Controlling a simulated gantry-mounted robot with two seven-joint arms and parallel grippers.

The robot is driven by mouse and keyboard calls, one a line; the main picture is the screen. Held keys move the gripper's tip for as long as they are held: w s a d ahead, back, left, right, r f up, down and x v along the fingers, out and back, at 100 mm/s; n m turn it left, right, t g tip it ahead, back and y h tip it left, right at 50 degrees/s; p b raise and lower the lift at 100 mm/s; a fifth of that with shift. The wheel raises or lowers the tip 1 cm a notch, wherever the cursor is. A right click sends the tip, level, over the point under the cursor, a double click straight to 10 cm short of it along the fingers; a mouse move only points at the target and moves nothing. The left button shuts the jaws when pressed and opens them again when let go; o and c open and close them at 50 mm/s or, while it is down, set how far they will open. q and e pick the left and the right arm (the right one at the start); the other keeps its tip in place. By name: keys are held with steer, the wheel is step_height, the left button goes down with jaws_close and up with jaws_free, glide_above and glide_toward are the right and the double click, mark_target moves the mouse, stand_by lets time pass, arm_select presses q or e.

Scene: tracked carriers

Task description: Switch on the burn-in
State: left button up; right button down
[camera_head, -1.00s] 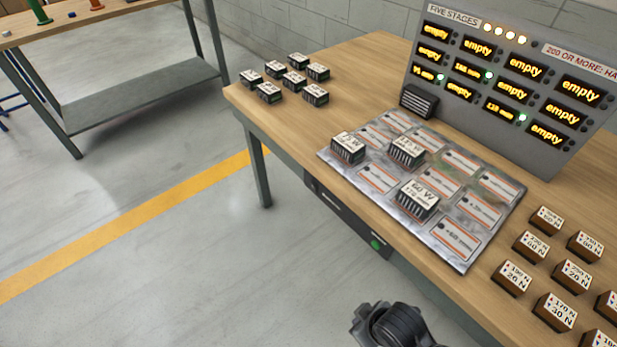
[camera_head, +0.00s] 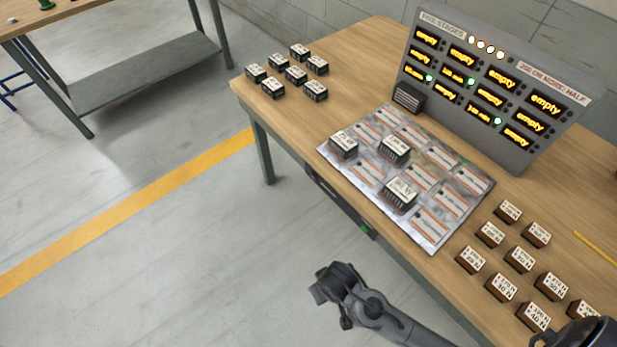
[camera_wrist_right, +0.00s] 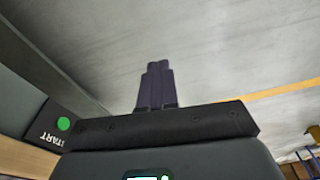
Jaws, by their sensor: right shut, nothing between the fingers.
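The table's front edge carries a dark panel with a green button (camera_head: 367,231). In the right wrist view this green button (camera_wrist_right: 63,123) sits beside the word START, left of my right gripper (camera_wrist_right: 157,67). The gripper's fingers are closed together, empty and apart from the button, over floor. In the head view my right arm is in front of the table, below the button. Three finned blocks stand on the printed board (camera_head: 435,235): the left block (camera_head: 343,145), the middle block (camera_head: 394,150) and the front block (camera_head: 399,195). My left gripper is out of view.
A grey display panel (camera_head: 522,150) stands at the back, with mostly "empty" readouts and three green lamps. Several dark blocks (camera_head: 295,74) stand at the far left of the table, several brown blocks (camera_head: 519,258) at the right.

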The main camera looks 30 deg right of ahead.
mark_target(313, 177)
steer(key=w+d+t+h, duration=0.1)
steer(key=w+t+h, duration=0.15)
steer(key=w, duration=1.15)
steer(key=w+d+r+t+h, duration=0.1)
steer(key=w+d+r, duration=0.1)
steer(key=w+r, duration=0.2)
steer(key=w+d+r+h, duration=0.1)
steer(key=w+r, duration=0.3)
steer(key=w, duration=0.4)
steer(key=shift+w+d+r+t+h, duration=0.25)
steer(key=shift+w+d+t+h, duration=0.1)
steer(key=shift+d, duration=0.4)
steer(key=w+d+f+b, duration=0.4)
steer(key=w+d+f, duration=0.1)
steer(key=d+f, duration=0.2)
steer(key=shift+d+f, duration=0.2)
steer(key=shift+d, duration=0.35)
